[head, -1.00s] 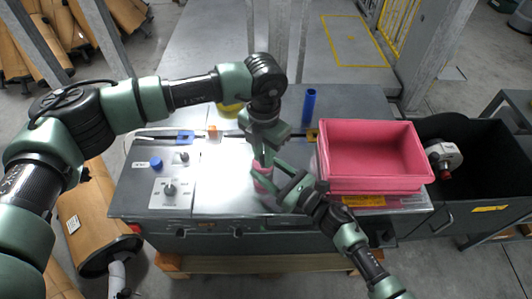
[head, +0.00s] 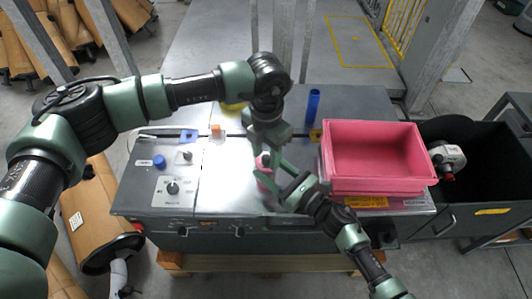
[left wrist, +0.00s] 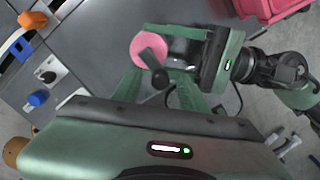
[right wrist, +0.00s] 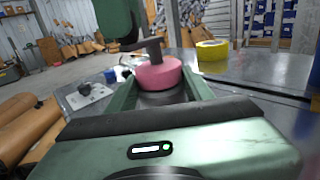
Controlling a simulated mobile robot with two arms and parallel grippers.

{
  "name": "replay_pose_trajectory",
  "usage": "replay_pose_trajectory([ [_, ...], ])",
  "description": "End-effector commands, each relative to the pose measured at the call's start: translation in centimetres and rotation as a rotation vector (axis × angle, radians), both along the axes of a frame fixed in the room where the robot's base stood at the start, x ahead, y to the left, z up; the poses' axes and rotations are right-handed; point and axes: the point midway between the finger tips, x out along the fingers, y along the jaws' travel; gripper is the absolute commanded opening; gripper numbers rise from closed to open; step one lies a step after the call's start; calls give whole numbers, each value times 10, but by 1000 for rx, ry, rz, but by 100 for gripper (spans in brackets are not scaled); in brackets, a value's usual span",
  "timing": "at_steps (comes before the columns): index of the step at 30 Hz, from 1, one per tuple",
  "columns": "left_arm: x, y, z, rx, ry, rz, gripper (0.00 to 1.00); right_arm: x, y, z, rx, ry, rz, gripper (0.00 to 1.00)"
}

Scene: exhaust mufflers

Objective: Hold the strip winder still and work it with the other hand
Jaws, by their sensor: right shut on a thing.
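The strip winder (head: 264,184) is a small round thing with a pink top and a greyish body, upright at the bench's front middle. Its pink disc (left wrist: 148,48) carries a dark crank with a knob (left wrist: 160,78). The crank also shows above the pink disc in the right wrist view (right wrist: 160,74). My right gripper (right wrist: 160,92) is shut on the winder's body, one finger on each side. My left gripper (left wrist: 160,88) is over the winder from above; its fingers stand apart with the crank knob between them, not visibly pressing on it.
A pink crate (head: 374,190) stands right of the winder. A black bin (head: 490,165) holds a muffler part (head: 446,158). A blue cylinder (head: 313,104) stands behind, and a yellow roll (right wrist: 212,56) is nearby.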

Motion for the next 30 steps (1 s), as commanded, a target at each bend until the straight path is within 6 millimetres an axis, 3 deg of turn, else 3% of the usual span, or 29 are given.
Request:
replay_pose_trajectory([
  [8,1,0,12,-1,-1,0,43,0,0,-1,-1,2,0,6],
  [21,1,-1,98,-1,-3,0,43,0,0,-1,0,1,0,6],
  [30,1,-1,120,0,1,0,43,0,0,-1,0,1,0,6],
])
